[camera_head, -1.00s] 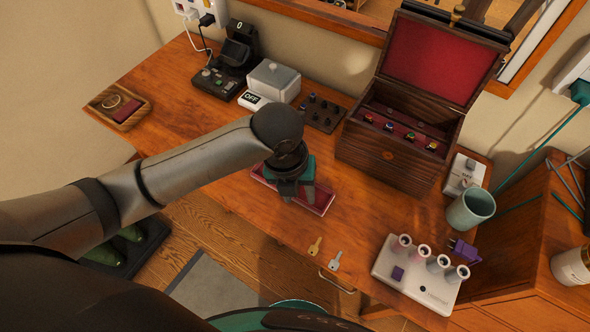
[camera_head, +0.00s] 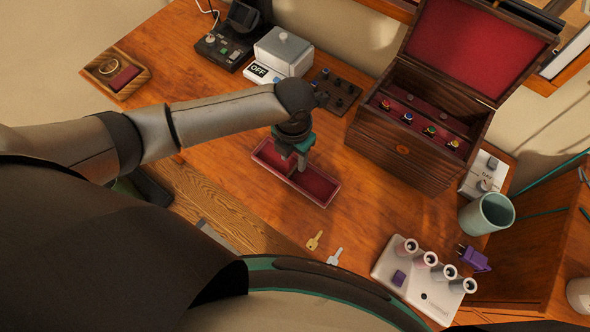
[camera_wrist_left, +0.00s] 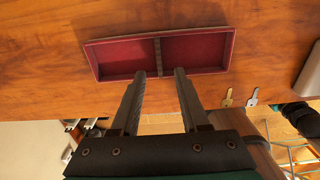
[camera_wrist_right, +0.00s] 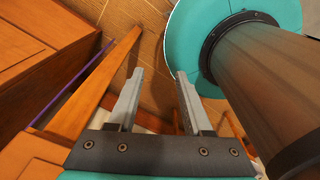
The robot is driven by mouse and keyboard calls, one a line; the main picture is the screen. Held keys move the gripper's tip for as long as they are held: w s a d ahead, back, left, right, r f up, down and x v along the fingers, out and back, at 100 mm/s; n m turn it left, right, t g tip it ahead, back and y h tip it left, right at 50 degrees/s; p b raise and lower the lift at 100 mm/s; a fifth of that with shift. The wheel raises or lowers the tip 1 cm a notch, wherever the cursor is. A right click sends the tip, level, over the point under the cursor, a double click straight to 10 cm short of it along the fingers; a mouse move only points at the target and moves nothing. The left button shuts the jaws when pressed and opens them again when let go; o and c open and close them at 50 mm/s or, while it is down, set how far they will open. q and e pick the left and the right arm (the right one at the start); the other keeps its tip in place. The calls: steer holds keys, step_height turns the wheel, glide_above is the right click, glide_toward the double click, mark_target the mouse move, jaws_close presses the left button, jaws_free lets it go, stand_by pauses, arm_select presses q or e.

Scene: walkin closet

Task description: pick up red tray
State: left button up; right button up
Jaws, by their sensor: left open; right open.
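The red tray (camera_head: 318,184) is a shallow rectangular tray with a red lining and a divider across its middle. It lies flat and empty on the wooden desk. It also shows whole in the left wrist view (camera_wrist_left: 195,50). My left gripper (camera_head: 294,160) is over the tray, pointing down, and hides part of it in the head view. In the left wrist view its open fingers (camera_wrist_left: 160,73) lie either side of the divider's line, at the tray's near long wall. I cannot tell whether they touch it. My right gripper (camera_wrist_right: 160,72) is open and empty, away from the tray.
A dark wooden chest (camera_head: 405,145) with a raised lid stands behind and right of the tray. Two keys (camera_head: 314,240) and a white block with several tubes (camera_head: 415,278) lie to the front right. A small wooden tray (camera_head: 115,73) is at the left. My right gripper is near wooden furniture (camera_wrist_right: 40,50).

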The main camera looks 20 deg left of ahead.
mark_target(294, 168)
arm_select(q)
steer(key=shift+f+b, duration=0.6)
steer(key=shift+f, duration=2.15)
jaws_close()
steer(key=shift+w, duration=0.1)
